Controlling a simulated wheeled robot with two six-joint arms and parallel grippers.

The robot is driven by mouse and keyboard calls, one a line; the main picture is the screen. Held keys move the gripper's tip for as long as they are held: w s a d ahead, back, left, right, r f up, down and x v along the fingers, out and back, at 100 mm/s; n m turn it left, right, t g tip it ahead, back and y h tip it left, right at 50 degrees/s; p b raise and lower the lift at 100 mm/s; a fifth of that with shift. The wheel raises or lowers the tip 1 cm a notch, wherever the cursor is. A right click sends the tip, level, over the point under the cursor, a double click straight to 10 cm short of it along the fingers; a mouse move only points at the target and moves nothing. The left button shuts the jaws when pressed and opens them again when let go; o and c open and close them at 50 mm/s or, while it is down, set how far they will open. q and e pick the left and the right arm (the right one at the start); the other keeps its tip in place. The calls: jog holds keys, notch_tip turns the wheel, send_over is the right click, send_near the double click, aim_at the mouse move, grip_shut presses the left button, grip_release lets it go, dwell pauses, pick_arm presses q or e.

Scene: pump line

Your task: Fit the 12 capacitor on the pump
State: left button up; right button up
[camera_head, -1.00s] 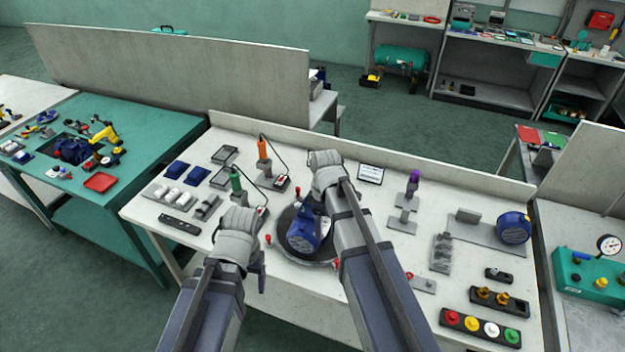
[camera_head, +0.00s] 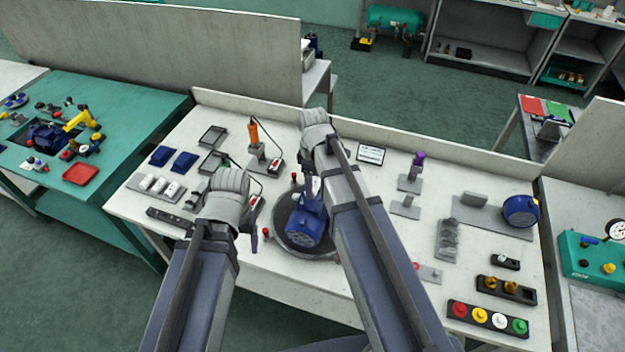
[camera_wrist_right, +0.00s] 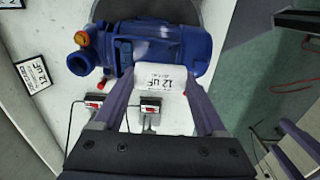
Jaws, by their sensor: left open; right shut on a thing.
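The blue pump (camera_head: 306,226) stands on a dark round turntable (camera_head: 280,240) in the middle of the bench. It also shows in the right wrist view (camera_wrist_right: 165,50). My right gripper (camera_wrist_right: 162,100) is shut on a white capacitor (camera_wrist_right: 162,82) labelled "12 µF". The capacitor is right beside the pump's body; I cannot tell whether it is seated. My left gripper (camera_head: 250,232) is open and empty, left of the turntable. Several white capacitors (camera_head: 160,186) lie in a grey tray at the left.
An orange-handled tool (camera_head: 254,134) stands on a holder behind the turntable. A label sign (camera_head: 371,154) stands at the rear edge. A purple-topped tool (camera_head: 418,160) and a coloured button strip (camera_head: 487,318) are at the right.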

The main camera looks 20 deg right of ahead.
jog(key=shift+w+f+b, duration=0.2)
jog(key=shift+f+b, duration=0.2)
jog(key=shift+f, duration=0.15)
notch_tip(320, 180, down, 5)
jog(key=b, duration=0.4)
jog(key=shift+s+r+b, duration=0.1)
jog(key=shift+r+b, duration=0.05)
jog(key=shift+b, duration=0.2)
jog(key=shift+s+f+b, duration=0.25)
jog(key=shift+s+b, duration=0.1)
jog(key=shift+b, duration=0.15)
jog(key=shift+w+d, duration=0.1)
jog(key=shift+w, duration=0.15)
dwell(0.7)
jog(key=shift+w+r, duration=0.15)
jog(key=shift+w, duration=0.1)
dwell(0.7)
jog(key=o, duration=1)
jog(key=shift+p, duration=0.3)
jog(key=shift+c, duration=0.2)
jog(key=shift+o, duration=1)
